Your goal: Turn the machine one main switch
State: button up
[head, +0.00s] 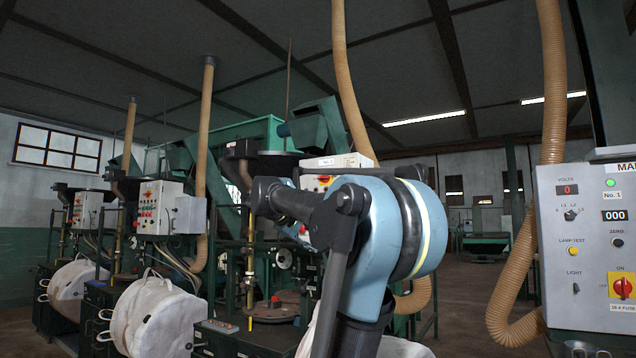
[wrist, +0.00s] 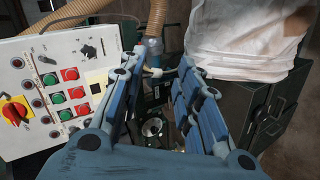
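A red rotary switch on a yellow plate (wrist: 15,110) sits at the left edge of a pale control panel (wrist: 60,42) in the wrist view. Rows of red and green buttons (wrist: 64,84) are to its right. My gripper (wrist: 160,72) is open and empty, its blue fingers pointing away from the camera, right of the panel and apart from the switch. In the head view my arm partly covers a control box (head: 346,161); my gripper's fingers cannot be made out there. Another red-on-yellow switch (head: 622,287) is on a grey panel (head: 590,210) marked No. 1 at the right.
A tan hose (wrist: 155,22) rises behind the fingers. In the head view, more machines with control boxes (head: 160,207) and bags (head: 150,312) stand at left.

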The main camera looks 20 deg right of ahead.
jog(key=w+r+n+t+h, duration=0.1)
jog(key=w+r+t, duration=0.1)
jog(key=w+r, duration=0.45)
jog(key=w+a+r+n+t+h, duration=0.1)
jog(key=w+r+n+h, duration=0.15)
jog(key=r, duration=0.75)
jog(key=w+r+n+t, duration=0.1)
jog(key=w+r+t, duration=0.1)
jog(key=w+r, duration=0.5)
jog(key=s+d+r+x, duration=0.1)
jog(key=r+x, duration=0.1)
jog(key=x, duration=1.3)
jog(key=shift+d, duration=0.3)
jog(key=shift+s+m, duration=0.1)
jog(key=shift+m, duration=0.15)
jog(key=shift+a, duration=0.1)
grip_shut()
